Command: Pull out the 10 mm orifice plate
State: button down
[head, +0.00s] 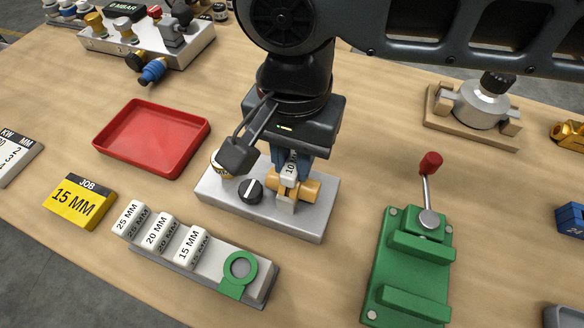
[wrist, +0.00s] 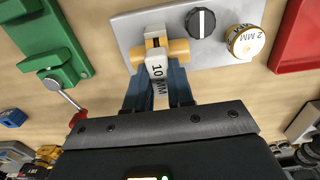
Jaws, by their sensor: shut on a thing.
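The 10 mm orifice plate shows a white tab (wrist: 157,72) marked "10 MM" in the wrist view, and the tab (head: 291,165) is partly hidden by my gripper in the head view. It stands at the brass fitting (head: 310,188) on the grey metal block (head: 315,223). My gripper (wrist: 160,88) has blue fingers on both sides of the tab and is shut on it. The plate's lower end is at the slot of the brass fitting; I cannot tell how deep it sits.
A black knob (head: 250,190) and a round gauge (wrist: 245,41) sit on the block. A rack (head: 262,287) holds plates marked 25, 20 and 15 MM, with a green ring at its right end. A yellow job card (head: 78,203) reads 15 MM. A red tray (head: 152,136) is empty. A green clamp fixture (head: 408,275) stands right.

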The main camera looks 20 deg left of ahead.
jog(key=shift+r+p, duration=3.45)
jog(key=shift+p, duration=0.05)
dwell(0.9)
jog(key=shift+r+p, duration=0.55)
jog(key=shift+r, duration=0.2)
notch_tip(320, 180, up, 2)
jog(key=shift+r, duration=0.2)
